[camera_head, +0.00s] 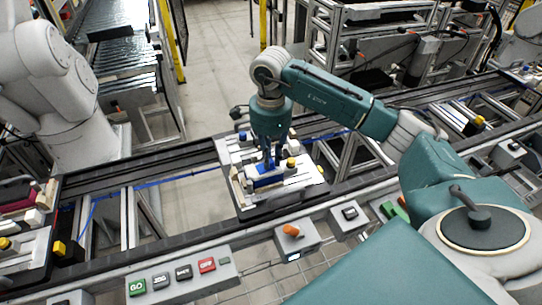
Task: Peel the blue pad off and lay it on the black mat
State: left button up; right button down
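My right arm comes in from the right and points straight down over a pallet fixture (304,188) in the middle of the picture. The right gripper (268,163) is at the fixture's blue part (267,182), which looks like the blue pad. The fingertips are small and overlap the blue, so I cannot tell whether they are open or shut, or touching the pad. The pad appears to lie in the fixture. I cannot make out a black mat for certain. My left gripper is not in view.
The fixture sits on a conveyor with dark rails (165,165). In front stand a button panel (182,281) and a box with an orange knob (297,236). Another fixture (28,240) is at the left edge. A white robot arm (75,110) stands at the left.

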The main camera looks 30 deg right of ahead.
aim_at(271, 161)
jog(key=c, duration=2.5)
grip_release()
grip_shut()
jog(key=shift+r, duration=0.3)
jog(key=shift+r+p, duration=1.6)
jog(key=shift+r, duration=0.85)
jog(key=shift+s+f, duration=0.1)
